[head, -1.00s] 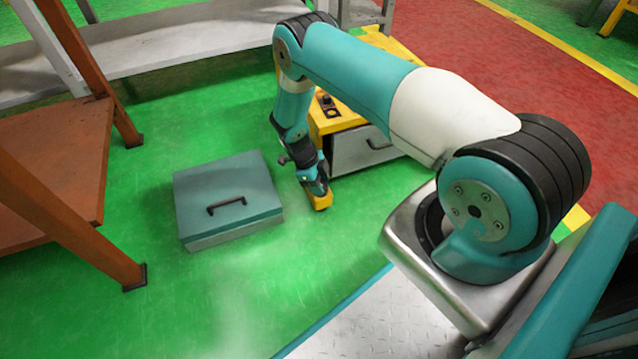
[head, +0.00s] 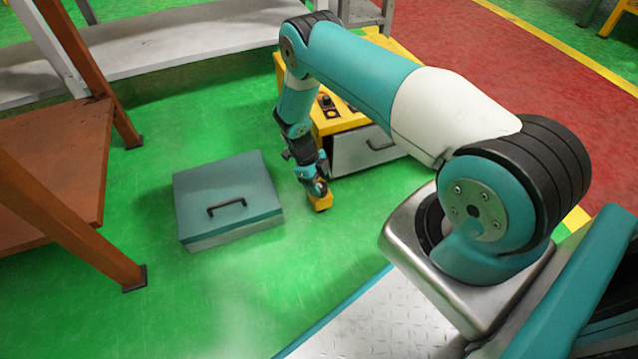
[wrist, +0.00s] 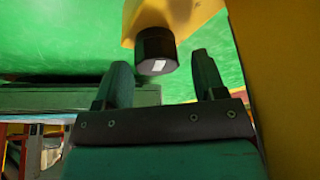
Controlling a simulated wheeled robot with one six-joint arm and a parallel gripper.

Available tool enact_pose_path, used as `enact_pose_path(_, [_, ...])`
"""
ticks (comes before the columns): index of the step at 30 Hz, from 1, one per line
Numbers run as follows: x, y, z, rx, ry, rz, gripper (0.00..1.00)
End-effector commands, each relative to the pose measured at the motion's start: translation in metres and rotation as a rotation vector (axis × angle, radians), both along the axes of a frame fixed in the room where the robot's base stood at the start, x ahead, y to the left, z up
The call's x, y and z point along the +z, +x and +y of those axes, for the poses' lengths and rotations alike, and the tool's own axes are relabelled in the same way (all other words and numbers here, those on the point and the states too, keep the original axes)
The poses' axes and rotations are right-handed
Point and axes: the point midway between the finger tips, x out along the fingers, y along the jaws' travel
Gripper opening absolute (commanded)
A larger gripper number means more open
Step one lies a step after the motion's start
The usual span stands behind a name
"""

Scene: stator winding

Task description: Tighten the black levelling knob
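The black levelling knob (wrist: 156,51) shows in the wrist view, short and faceted with a pale mark on its end. It is attached to a yellow bracket (wrist: 185,15). My gripper (wrist: 160,72) is open, one finger on either side of the line to the knob. The knob lies just beyond and between the fingertips, and no contact is visible. In the head view, my gripper (head: 318,186) points down beside the yellow-topped cabinet, just above a small yellow piece (head: 321,202). The knob itself is hard to make out there.
The yellow-topped cabinet (head: 350,153) with grey drawer stands right of my gripper. A closed teal box (head: 228,192) with a black handle lies on the green floor to the left. Brown table legs (head: 90,245) stand farther left. Green floor is clear in front.

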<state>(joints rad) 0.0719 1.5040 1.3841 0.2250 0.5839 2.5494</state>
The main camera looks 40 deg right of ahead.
Motion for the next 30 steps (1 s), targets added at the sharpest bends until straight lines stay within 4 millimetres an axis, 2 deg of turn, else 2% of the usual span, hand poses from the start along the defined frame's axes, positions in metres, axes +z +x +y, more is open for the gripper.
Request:
enact_pose_path(10, [0.000,-0.002,0.001,0.003,0.003,0.005,0.72])
enact_pose_path(14, [0.015,0.003,0.003,0.002,0.002,0.003,0.72])
enact_pose_path(16, [0.029,0.008,0.005,0.002,0.002,0.002,0.72])
enact_pose_path(17, [0.036,0.011,0.006,0.002,0.002,0.001,0.72])
enact_pose_path(19, [0.026,0.024,0.012,0.005,0.002,0.001,0.72])
enact_pose_path(30, [0.023,0.087,0.042,0.002,0.001,0.002,0.72])
